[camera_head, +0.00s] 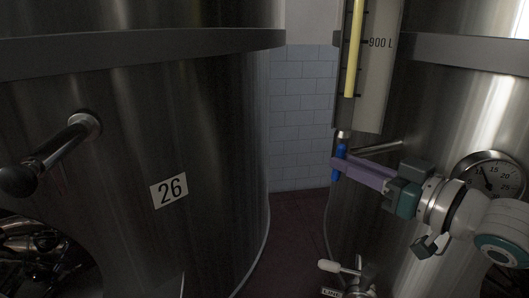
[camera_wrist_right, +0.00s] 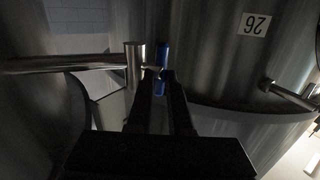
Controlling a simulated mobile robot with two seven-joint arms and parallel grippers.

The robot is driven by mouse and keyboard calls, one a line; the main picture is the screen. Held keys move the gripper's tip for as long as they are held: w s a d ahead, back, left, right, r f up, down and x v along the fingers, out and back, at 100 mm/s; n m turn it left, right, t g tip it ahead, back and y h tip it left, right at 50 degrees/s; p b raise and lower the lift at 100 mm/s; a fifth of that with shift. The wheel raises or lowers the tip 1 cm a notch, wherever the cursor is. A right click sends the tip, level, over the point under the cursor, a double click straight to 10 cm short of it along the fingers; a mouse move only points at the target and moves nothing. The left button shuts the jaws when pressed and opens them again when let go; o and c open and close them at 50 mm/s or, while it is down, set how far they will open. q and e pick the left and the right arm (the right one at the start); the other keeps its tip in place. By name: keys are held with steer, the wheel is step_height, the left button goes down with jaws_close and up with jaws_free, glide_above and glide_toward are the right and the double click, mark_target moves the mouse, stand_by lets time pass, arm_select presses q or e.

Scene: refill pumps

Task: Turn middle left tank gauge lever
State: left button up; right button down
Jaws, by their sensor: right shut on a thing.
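The blue gauge lever (camera_head: 339,163) stands upright just below the foot of the yellow level gauge (camera_head: 355,60) on the right tank. My right gripper (camera_head: 340,164) reaches in from the right and its fingers are shut on the lever. In the right wrist view the blue lever (camera_wrist_right: 163,68) shows between the two dark fingertips (camera_wrist_right: 160,76), next to a metal fitting (camera_wrist_right: 135,66). The fingertips hide part of the lever. My left gripper is not in view.
A round dial (camera_head: 490,174) is close to my right arm. A valve (camera_head: 345,272) sits below it. A gap with a tiled wall (camera_head: 300,110) separates the tanks.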

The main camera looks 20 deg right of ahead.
steer(key=shift+r+g+p, duration=0.1)
steer(key=shift+g+p, duration=0.2)
steer(key=shift+p, duration=0.05)
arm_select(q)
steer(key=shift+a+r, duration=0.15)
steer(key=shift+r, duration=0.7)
arm_select(e)
steer(key=c, duration=1.1)
jaws_free()
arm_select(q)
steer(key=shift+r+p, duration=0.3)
arm_select(e)
steer(key=v, duration=1)
steer(key=shift+a, duration=0.2)
